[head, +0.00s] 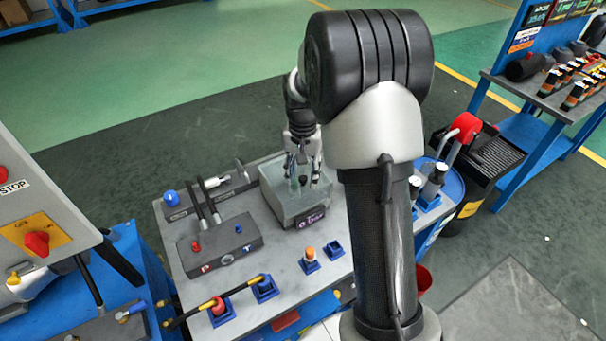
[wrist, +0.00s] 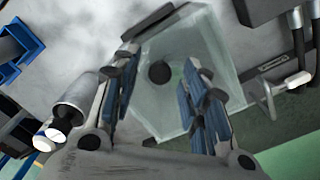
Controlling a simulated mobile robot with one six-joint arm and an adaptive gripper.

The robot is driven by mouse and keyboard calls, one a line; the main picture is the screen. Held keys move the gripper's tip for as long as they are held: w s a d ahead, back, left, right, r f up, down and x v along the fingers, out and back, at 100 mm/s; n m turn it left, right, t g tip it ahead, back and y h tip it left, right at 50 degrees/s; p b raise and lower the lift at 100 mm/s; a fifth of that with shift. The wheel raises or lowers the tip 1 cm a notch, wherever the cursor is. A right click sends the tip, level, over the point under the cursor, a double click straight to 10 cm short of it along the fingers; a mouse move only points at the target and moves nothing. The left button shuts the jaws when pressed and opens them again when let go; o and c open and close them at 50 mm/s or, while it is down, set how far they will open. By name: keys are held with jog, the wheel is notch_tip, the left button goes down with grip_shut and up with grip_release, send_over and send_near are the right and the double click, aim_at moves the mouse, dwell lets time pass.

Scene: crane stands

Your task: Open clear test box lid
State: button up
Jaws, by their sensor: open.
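The clear test box (head: 287,208) is a see-through box with a dark label on its front, standing on the grey bench top. Its lid (wrist: 205,62) looks closed in the wrist view, with a round dark knob (wrist: 159,72) on it. My gripper (head: 303,176) is over the box, pointing down. In the wrist view my gripper (wrist: 158,95) has its two fingers apart, on either side of the knob's line. Whether the fingers touch the lid cannot be told. The far side of the box is partly hidden by my gripper.
A dark valve block (head: 219,246) with hoses stands left of the box. Small blue holders (head: 333,248) sit in front of it. Bottles (head: 433,183) stand at the bench's right, behind my arm. A control panel (head: 35,225) with red knobs is at far left.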

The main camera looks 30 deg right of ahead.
grip_shut()
dwell(0.5)
